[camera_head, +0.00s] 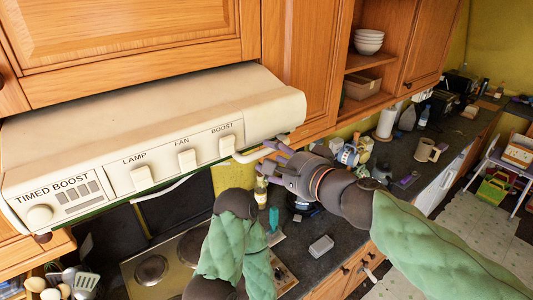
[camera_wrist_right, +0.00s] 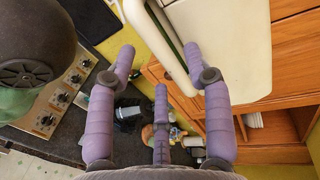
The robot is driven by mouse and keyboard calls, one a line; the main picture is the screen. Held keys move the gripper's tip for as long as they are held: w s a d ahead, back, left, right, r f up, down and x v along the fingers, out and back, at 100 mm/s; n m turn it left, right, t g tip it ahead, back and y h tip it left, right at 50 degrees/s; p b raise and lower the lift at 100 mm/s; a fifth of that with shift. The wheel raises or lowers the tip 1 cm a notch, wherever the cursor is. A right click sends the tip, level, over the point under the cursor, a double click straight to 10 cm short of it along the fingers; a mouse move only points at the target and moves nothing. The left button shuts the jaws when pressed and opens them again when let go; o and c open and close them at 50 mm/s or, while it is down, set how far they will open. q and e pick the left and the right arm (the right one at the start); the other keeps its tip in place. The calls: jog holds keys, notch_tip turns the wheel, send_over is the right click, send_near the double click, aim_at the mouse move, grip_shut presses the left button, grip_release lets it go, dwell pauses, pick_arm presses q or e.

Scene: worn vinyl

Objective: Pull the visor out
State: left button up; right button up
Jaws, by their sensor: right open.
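The cream cooker hood (camera_head: 150,120) hangs under the wall cabinets, with its lamp, fan and boost switches on the front. The visor (camera_head: 165,188) shows as a thin pale edge along the hood's lower front. My right gripper (camera_head: 272,152) is at the hood's right end, by the pale bar there. In the right wrist view my right gripper (camera_wrist_right: 158,65) has its purple fingers spread. A pale rail (camera_wrist_right: 158,45) of the hood runs between the fingertips, and I cannot tell whether they touch it. My left gripper is not visible; only a green-sleeved arm shows.
The hob (camera_head: 165,262) lies below the hood. Wooden cabinets (camera_head: 300,70) stand close above and right of my right gripper. Utensils (camera_head: 72,280) stand at the lower left.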

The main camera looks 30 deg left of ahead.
jog(key=shift+x, duration=1.35)
grip_shut()
jog(key=f+b+v, duration=0.1)
jog(key=b+v, duration=0.1)
jog(key=v, duration=0.5)
jog(key=shift+f, duration=0.25)
jog(key=shift+d, duration=0.1)
